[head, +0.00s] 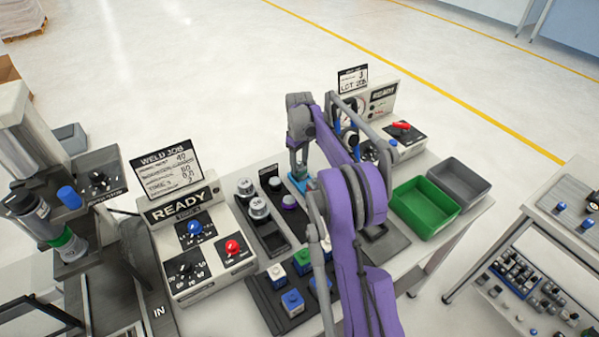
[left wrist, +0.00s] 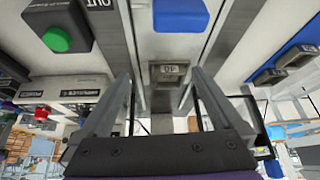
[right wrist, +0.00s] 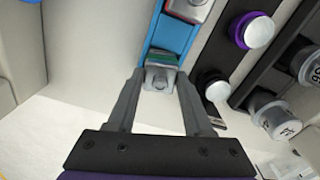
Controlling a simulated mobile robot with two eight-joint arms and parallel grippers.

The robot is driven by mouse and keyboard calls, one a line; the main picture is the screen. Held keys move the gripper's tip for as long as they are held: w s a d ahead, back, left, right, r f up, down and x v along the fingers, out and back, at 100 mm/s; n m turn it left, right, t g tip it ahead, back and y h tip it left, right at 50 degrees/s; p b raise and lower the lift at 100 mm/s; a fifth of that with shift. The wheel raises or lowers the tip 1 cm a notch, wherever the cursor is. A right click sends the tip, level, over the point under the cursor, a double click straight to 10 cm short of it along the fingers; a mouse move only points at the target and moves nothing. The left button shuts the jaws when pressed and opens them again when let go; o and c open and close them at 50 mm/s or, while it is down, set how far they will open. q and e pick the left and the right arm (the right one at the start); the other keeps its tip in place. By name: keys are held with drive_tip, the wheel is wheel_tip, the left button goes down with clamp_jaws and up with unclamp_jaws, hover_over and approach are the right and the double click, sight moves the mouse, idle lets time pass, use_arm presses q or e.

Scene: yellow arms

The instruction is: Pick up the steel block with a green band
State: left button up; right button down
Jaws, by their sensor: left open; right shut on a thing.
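The steel block with a green band (right wrist: 160,78) is between the fingertips of my right gripper (right wrist: 159,74) in the right wrist view. The fingers are shut on its sides. It is at the near end of a blue tray (right wrist: 174,38); I cannot tell whether it touches the tray. In the head view my right gripper (head: 298,162) points down over the blue tray (head: 299,184), and the block is too small to make out. My left gripper (left wrist: 165,76) is open in the left wrist view, with a grey block-like part (left wrist: 169,73) beyond its fingertips.
A dark tray with round silver-topped parts (head: 259,208) lies left of the blue tray. A READY control box (head: 188,240) stands further left. A green bin (head: 424,206) and a grey bin (head: 460,183) are on the right. A gauge stand (head: 380,105) is behind my right arm.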

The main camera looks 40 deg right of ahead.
sight(299, 162)
drive_tip(key=shift+r, duration=0.15)
use_arm(q)
drive_tip(key=shift+w+r+p, duration=0.35)
drive_tip(key=shift+r+p, duration=0.05)
drive_tip(key=shift+r, duration=0.25)
drive_tip(key=shift+w+r+p, duration=0.3)
drive_tip(key=shift+r+p, duration=0.1)
drive_tip(key=shift+r, duration=0.2)
use_arm(e)
wheel_tip(299, 162, up, 18)
drive_tip(key=shift+f, duration=0.2)
